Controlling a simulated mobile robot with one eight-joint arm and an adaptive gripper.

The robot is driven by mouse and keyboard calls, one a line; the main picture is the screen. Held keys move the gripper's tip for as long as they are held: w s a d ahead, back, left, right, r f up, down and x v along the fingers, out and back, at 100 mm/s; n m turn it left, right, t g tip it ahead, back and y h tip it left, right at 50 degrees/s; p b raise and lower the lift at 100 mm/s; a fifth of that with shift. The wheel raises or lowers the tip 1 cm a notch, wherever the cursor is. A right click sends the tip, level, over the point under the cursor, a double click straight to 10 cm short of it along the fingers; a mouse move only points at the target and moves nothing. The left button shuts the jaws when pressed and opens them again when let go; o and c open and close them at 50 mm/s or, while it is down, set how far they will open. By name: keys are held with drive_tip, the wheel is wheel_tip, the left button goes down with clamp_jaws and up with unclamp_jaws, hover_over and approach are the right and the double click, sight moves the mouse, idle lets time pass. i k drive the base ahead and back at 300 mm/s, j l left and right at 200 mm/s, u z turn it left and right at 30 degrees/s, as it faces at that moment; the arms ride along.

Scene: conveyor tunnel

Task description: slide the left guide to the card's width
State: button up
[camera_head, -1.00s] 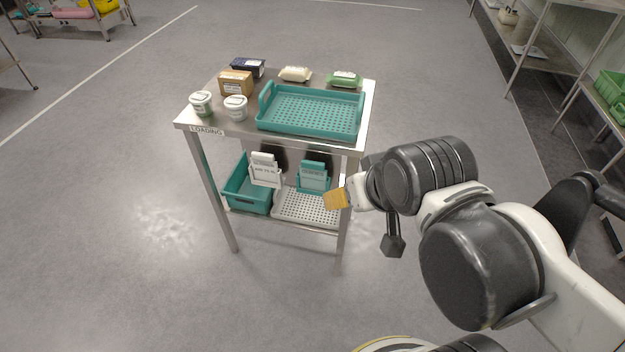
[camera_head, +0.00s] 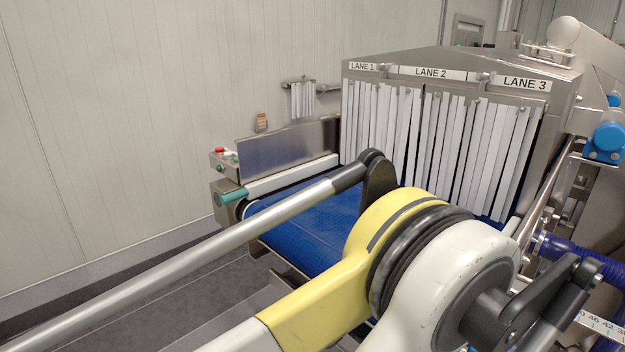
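A white guide rail (camera_head: 290,177) runs along the left side of the blue conveyor belt (camera_head: 315,226), with a teal handle (camera_head: 234,195) at its near end. I take this to be the left guide. Its far end reaches the hanging strips at the tunnel mouth. No card that I can make out shows. My arm crosses the foreground and hides much of the belt and its right side. My gripper is not in view.
The steel tunnel (camera_head: 455,58) has signs LANE 1, LANE 2 and LANE 3 above white strip curtains (camera_head: 470,150). A numbered scale (camera_head: 600,327) shows at lower right. Grey floor is at lower left.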

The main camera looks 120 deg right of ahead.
sight(256, 189)
drive_tip(key=j+z, duration=0.2)
drive_tip(key=z, duration=3.75)
